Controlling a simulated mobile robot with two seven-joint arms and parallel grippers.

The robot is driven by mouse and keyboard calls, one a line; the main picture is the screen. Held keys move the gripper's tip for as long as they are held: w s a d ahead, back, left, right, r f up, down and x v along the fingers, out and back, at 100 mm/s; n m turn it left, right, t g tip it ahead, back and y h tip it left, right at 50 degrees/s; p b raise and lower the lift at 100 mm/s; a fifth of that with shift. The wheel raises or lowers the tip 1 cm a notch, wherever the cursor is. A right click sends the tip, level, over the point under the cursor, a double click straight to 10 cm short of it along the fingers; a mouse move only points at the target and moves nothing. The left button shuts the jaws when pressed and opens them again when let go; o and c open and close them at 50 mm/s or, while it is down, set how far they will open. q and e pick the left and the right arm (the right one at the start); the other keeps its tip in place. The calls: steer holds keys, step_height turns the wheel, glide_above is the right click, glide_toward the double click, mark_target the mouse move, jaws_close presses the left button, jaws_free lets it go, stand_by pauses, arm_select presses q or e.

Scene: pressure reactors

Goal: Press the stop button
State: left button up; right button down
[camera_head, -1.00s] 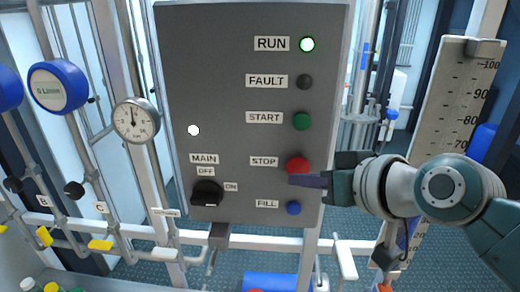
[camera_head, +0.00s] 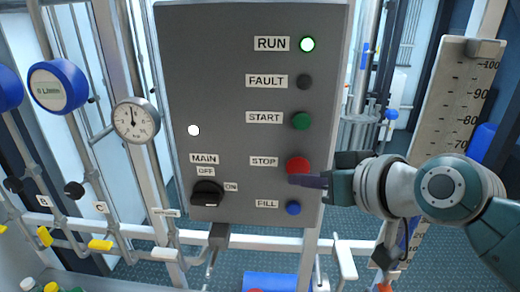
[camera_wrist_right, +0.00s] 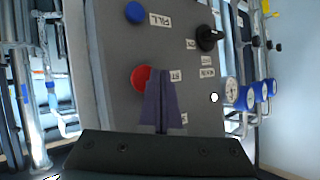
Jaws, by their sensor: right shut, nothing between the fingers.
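The stop button (camera_head: 298,166) is a red round button beside the STOP label on a grey control panel (camera_head: 230,60). My right gripper (camera_head: 293,180) is shut and empty, its tips at the lower edge of the red button in the head view. In the right wrist view the stop button (camera_wrist_right: 142,77) shows partly behind the purple fingers (camera_wrist_right: 160,100). I cannot tell whether the tips touch it. My left gripper is not in view.
The green START button (camera_head: 302,121) is above and the blue FILL button (camera_head: 293,208) below. The MAIN knob (camera_head: 207,192) sits lower left. Gauges and pipes stand left, a scale board (camera_head: 455,100) right.

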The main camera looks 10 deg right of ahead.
steer(key=shift+w, duration=0.1)
steer(key=shift+w+d, duration=0.15)
steer(key=shift+w, duration=0.15)
steer(key=shift+w+d+b, duration=0.15)
steer(key=shift+w+b, duration=0.35)
steer(key=shift+b, duration=0.1)
stand_by(0.7)
stand_by(0.3)
steer(key=shift+s+a+p, duration=0.25)
steer(key=shift+s+p, duration=0.5)
steer(key=shift+s, duration=0.1)
